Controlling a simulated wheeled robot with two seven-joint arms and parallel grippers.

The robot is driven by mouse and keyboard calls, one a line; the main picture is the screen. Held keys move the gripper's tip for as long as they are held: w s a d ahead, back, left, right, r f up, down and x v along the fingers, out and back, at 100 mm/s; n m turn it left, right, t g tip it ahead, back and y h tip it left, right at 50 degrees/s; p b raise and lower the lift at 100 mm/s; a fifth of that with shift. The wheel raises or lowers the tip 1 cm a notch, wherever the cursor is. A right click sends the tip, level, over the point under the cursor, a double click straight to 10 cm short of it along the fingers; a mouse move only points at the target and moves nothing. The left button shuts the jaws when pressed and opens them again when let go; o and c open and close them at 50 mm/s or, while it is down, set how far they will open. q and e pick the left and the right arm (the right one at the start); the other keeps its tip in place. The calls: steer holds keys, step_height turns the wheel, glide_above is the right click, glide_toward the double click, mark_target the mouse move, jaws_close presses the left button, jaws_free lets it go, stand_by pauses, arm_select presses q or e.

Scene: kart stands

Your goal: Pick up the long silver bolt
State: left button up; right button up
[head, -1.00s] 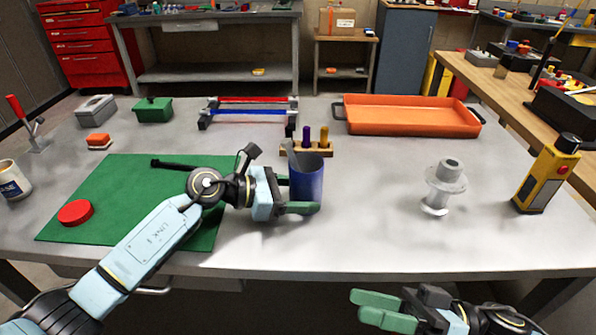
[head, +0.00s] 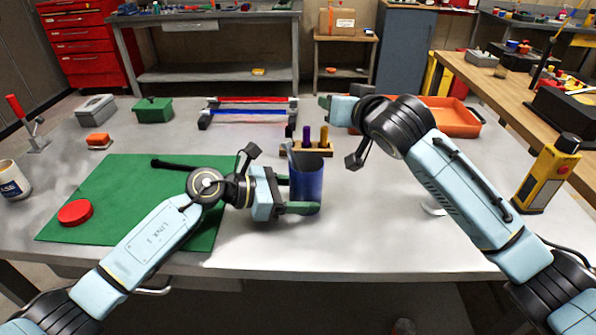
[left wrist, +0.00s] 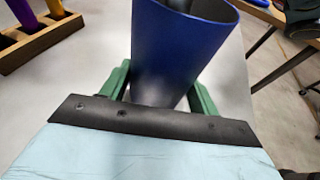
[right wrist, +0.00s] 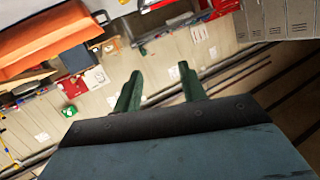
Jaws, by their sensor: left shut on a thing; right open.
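A blue cup (head: 308,180) stands upright at the right of the green mat; it also shows in the left wrist view (left wrist: 178,50). My left gripper (head: 291,194) is shut around the cup, one finger on each side. A thin grey shaft (head: 290,148) sticks up from the cup's mouth. It also shows inside the cup in the left wrist view (left wrist: 178,4); its lower part is hidden, so I cannot tell for sure that it is the silver bolt.
A wooden rack (head: 318,149) with purple and yellow pegs stands behind the cup. The orange tray (head: 462,122) is partly hidden by my right arm. A silver flanged part (head: 432,207) is mostly hidden behind that arm. A yellow device (head: 548,176) stands at the right.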

steer(key=a+r+n+g+h, duration=0.1)
steer(key=a+r+g, duration=0.1)
steer(key=a+r, duration=0.1)
steer(key=n+g+h, duration=0.4)
steer(key=g+h, duration=0.1)
steer(key=g, duration=0.2)
glide_toward(287, 142)
steer(key=x, duration=0.6)
steer(key=shift+s+d, duration=0.1)
steer(key=shift+d, duration=0.2)
steer(key=shift+m, duration=0.3)
steer(key=x, duration=0.5)
steer(key=shift+a, duration=0.25)
jaws_close()
